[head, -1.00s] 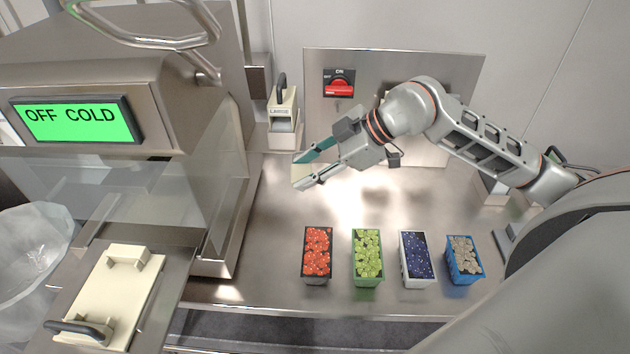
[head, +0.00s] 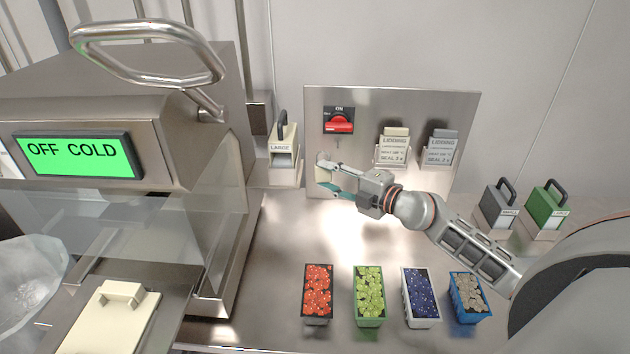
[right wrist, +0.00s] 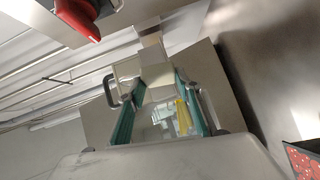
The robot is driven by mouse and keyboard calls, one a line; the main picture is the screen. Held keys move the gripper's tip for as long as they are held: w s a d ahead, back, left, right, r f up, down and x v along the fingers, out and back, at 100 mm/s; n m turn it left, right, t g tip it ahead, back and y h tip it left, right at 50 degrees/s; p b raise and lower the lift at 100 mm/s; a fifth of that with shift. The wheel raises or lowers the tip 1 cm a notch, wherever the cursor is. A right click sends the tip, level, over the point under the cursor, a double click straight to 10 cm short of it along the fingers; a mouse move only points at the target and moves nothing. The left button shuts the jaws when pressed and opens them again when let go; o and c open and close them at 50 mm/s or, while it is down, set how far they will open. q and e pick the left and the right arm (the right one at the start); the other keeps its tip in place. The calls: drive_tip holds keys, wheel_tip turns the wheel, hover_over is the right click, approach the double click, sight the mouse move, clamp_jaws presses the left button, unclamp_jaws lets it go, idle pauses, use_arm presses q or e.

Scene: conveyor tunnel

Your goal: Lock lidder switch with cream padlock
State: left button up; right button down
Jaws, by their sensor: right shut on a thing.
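The lidder switch (head: 340,122) is a red rotary handle on a black plate marked ON, high on the left of the steel back panel (head: 460,108). My right gripper (head: 322,175) is shut on the cream padlock (head: 321,170), a small pale block mostly covered by the fingers. It holds the padlock below and slightly left of the switch, apart from it. I cannot tell whether the padlock touches the panel, and its shackle is not clear. The right wrist view shows the red switch handle (right wrist: 78,17) at upper left and the teal fingers (right wrist: 160,115). My left gripper is not in view.
A cream tool marked LARGE (head: 284,150) stands close left of the gripper. Two lidding cards (head: 393,150) hang on the panel. Punnets (head: 317,290) line the front counter. Grey (head: 497,207) and green (head: 545,208) handled blocks stand right. The lidder's display reads OFF COLD (head: 75,152).

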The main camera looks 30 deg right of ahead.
drive_tip(key=w+d+f+t+h+b, duration=0.2)
drive_tip(key=w+d+b, duration=0.1)
drive_tip(key=d, duration=0.3)
drive_tip(key=shift+w+f, duration=0.15)
drive_tip(key=shift+w, duration=0.05)
drive_tip(key=shift+d, duration=0.25)
idle(0.4)
drive_tip(key=shift+w, duration=0.2)
